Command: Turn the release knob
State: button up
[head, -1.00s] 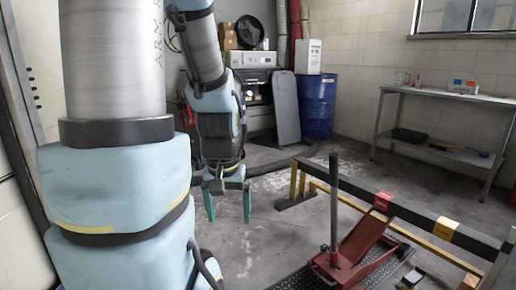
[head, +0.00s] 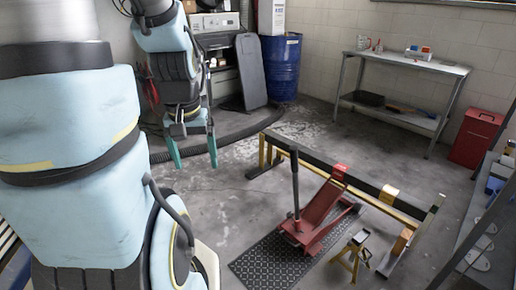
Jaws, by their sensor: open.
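A red floor jack (head: 312,218) stands on a dark textured mat (head: 270,263) right of centre in the head view. Its dark handle (head: 295,185) rises nearly upright from the jack body. I cannot make out a release knob; it is too small to tell or hidden. My gripper (head: 194,158) hangs from my arm with two teal fingers pointing down and spread apart. It is open and empty, to the left of the jack and its handle in the picture, and touches neither.
A black and yellow barrier (head: 335,172) runs behind the jack. A small yellow stand (head: 352,252) is to its right. A blue drum (head: 281,68), a metal table (head: 405,62) and a red bin (head: 475,138) stand farther back. The floor left of the jack is clear.

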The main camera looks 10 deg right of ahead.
aim_at(289, 214)
jog(key=i+l, duration=0.1)
jog(key=i, duration=1.65)
